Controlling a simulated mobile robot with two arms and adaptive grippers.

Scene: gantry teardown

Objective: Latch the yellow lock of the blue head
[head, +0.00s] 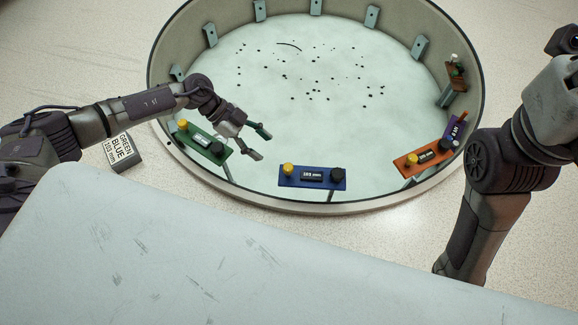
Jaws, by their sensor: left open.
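The blue head (298,182) sits at the near rim of the round ring, with a small dark display in its middle. Its yellow lock (288,169) stands at its left end, and a black knob (338,174) stands at its right end. My left gripper (261,144) is open and empty, above the ring floor, up and left of the blue head and apart from it. My right arm comes in at the right edge; its gripper is not in view.
A green head (218,152) is on the rim left of the blue one, close below my left wrist. An orange head (405,168) and a purple one (456,128) are at right. A labelled block (121,152) lies outside the ring (400,203). Dark bits dot the ring floor.

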